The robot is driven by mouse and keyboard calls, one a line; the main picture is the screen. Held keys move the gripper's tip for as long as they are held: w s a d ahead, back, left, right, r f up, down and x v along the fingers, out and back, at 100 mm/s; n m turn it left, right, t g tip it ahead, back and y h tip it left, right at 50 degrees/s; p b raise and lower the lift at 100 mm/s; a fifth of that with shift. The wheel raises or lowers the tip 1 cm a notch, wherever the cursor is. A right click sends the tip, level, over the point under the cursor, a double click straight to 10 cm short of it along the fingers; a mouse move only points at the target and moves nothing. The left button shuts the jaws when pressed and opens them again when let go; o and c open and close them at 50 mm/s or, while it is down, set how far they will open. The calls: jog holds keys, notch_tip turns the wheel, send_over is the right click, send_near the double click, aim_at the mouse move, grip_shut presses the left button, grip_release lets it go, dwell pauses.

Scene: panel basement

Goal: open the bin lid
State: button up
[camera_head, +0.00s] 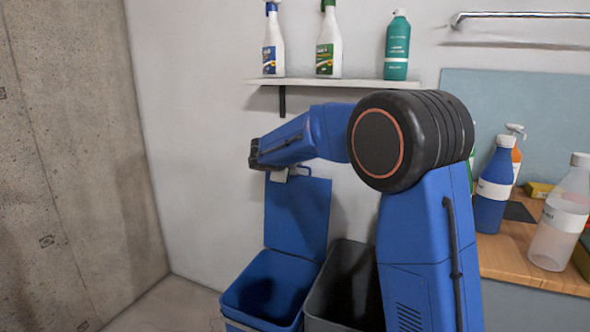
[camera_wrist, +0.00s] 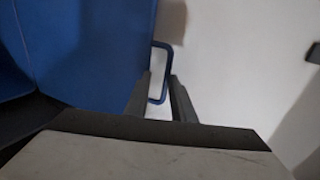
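The blue bin (camera_head: 262,290) stands on the floor by the wall. Its blue lid (camera_head: 298,215) is raised upright behind the bin opening, near the wall. In the wrist view the lid (camera_wrist: 85,50) fills the left side, with a blue loop handle (camera_wrist: 168,65) at its edge. My gripper (camera_head: 277,174) is at the top of the lid in the head view, where its fingers are partly hidden. In the wrist view my gripper's fingers (camera_wrist: 160,82) are apart, with the handle's lower part showing in the gap between them. No firm grip on it shows.
A grey bin (camera_head: 345,285) stands open right of the blue one, partly behind my arm. A shelf (camera_head: 350,82) with several bottles is on the wall above. A wooden counter (camera_head: 515,262) with bottles is at the right. A concrete wall is at the left.

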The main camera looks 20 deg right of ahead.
jog(key=shift+f, duration=0.35)
dwell(0.4)
jog(key=s+a+r, duration=0.2)
jog(key=s+a, duration=0.8)
jog(key=s, duration=0.3)
jog(key=shift+r, duration=0.2)
